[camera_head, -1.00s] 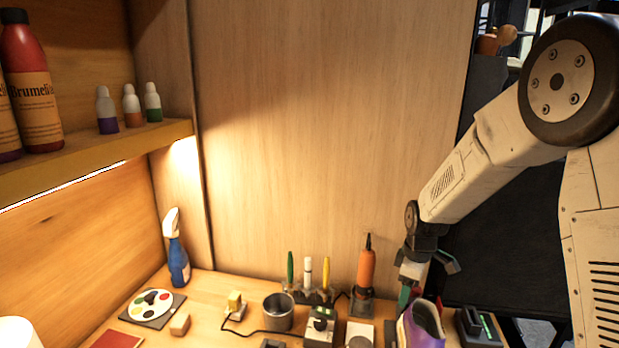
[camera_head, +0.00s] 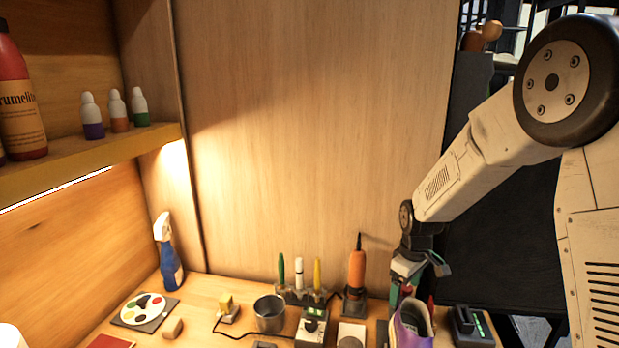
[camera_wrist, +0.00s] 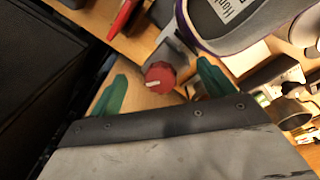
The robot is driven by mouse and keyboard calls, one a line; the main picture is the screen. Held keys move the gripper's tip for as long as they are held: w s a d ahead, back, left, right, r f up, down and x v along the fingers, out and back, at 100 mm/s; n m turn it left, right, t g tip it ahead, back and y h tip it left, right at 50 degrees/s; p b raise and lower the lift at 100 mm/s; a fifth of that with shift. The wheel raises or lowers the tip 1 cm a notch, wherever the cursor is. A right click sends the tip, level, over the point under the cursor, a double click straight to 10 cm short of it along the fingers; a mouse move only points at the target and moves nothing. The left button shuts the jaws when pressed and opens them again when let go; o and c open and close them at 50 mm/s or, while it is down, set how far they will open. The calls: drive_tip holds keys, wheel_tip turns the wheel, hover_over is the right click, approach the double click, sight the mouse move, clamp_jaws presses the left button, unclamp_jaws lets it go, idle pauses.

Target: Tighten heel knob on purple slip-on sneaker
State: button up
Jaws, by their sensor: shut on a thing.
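The purple sneaker (camera_head: 412,330) is at the bottom right of the bench in the head view, partly cut off by the frame. Its purple and grey side (camera_wrist: 240,28) shows at the top of the wrist view. The red heel knob (camera_wrist: 160,77) with a pale pointer line faces the wrist camera, beside the shoe on a grey mount. My gripper (camera_wrist: 158,92) has its green fingers on either side of the knob and is shut on it. The contact itself is hard to see. In the head view my gripper (camera_head: 397,296) points down just left of the sneaker.
An orange tool (camera_head: 357,270) stands left of my gripper. A metal cup (camera_head: 269,314), a pen holder (camera_head: 301,296) and a small device (camera_head: 311,325) are further left. A dark device with green lights (camera_head: 470,325) stands right of the sneaker.

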drive_tip(key=shift+s+f, duration=0.15)
drive_tip(key=shift+s, duration=0.1)
drive_tip(key=shift+c, duration=0.9)
drive_tip(key=shift+w+r, duration=0.15)
drive_tip(key=shift+r, duration=0.2)
drive_tip(key=shift+c, duration=0.2)
drive_tip(key=shift+r, duration=0.8)
drive_tip(key=c, duration=0.4)
drive_tip(key=shift+a+r, duration=0.15)
drive_tip(key=shift+r, duration=1.4)
